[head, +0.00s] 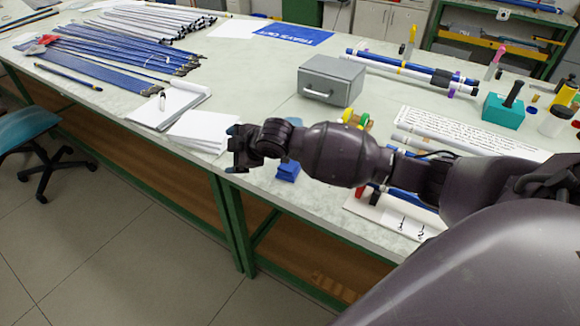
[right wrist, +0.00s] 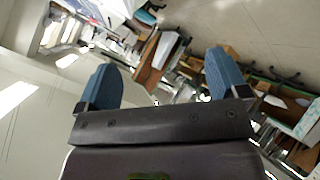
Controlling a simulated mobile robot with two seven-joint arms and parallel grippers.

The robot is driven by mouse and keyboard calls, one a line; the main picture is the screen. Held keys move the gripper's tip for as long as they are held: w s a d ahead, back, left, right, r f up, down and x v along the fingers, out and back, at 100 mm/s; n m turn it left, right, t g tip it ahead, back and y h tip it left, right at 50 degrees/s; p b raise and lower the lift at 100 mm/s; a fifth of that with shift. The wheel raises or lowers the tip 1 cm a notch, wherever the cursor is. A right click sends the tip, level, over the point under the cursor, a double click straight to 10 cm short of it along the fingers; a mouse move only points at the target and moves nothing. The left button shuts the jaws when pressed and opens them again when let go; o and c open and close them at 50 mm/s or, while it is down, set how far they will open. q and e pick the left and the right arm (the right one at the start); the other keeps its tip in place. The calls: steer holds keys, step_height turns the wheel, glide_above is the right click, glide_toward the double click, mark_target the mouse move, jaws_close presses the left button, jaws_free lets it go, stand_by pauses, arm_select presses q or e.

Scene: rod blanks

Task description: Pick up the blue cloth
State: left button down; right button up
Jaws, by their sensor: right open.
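The blue cloth (head: 287,172) appears as a small folded blue patch on the table near its front edge in the head view. My right arm passes in front of it and hides part of it. My right gripper (head: 236,149) is open and empty, to the left of the cloth and apart from it, near the table's front edge. In the right wrist view, the two blue fingertips of the gripper (right wrist: 163,82) are spread wide with nothing between them. The cloth cannot be made out in that view. My left gripper is not in view.
A grey metal box (head: 331,80) stands behind my right arm. White papers (head: 201,131) and a notebook (head: 170,103) lie left of the gripper. Several blue rods (head: 125,55) fill the far left. A teal block (head: 503,111) stands at the right. Clear tabletop (head: 245,85) lies left of the box.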

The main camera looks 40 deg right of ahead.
steer(key=w+d+r+n+g+h, duration=0.2)
steer(key=w+d+r+n+g, duration=0.1)
steer(key=d, duration=0.3)
steer(key=n+g+h, duration=0.2)
steer(key=n+g, duration=0.5)
steer(key=n, duration=0.1)
glide_toward(290, 167)
steer(key=shift+w+d+f, duration=0.3)
steer(key=shift+w+d, duration=0.4)
steer(key=shift+d, duration=0.05)
step_height(290, 167, down, 5)
steer(key=shift+r+b, duration=0.1)
steer(key=shift+b, duration=0.25)
steer(key=shift+m, duration=0.3)
step_height(290, 167, down, 5)
steer(key=shift+a+f+b, duration=0.1)
steer(key=shift+a+b, duration=0.05)
steer(key=shift+b, duration=0.2)
steer(key=shift+c, duration=0.3)
steer(key=c, duration=0.9)
steer(key=shift+c, duration=0.2)
